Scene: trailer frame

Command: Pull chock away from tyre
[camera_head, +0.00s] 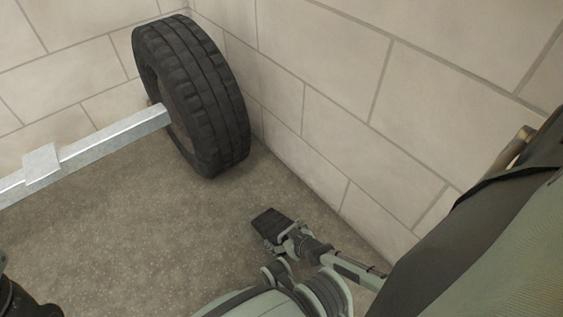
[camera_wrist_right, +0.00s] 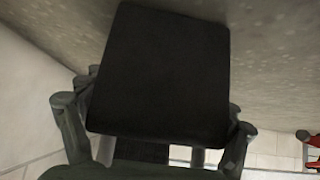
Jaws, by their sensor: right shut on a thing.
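The black chock (camera_head: 270,224) is in the head view, at the end of my right gripper (camera_head: 290,238), which is shut on it. In the right wrist view the chock (camera_wrist_right: 165,75) fills the middle, between the fingers of my right gripper (camera_wrist_right: 155,135). The dark tyre (camera_head: 200,95) stands upright near the wall corner, and a clear stretch of floor lies between it and the chock. Whether the chock touches the floor is hard to tell. My left gripper is not clearly in view; only a dark part shows at the lower left edge.
A grey metal axle beam (camera_head: 100,145) runs from the tyre to the left edge. A pale block wall (camera_head: 330,100) stands close to the right of the chock and behind the tyre. The speckled floor (camera_head: 150,235) is free at the middle left.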

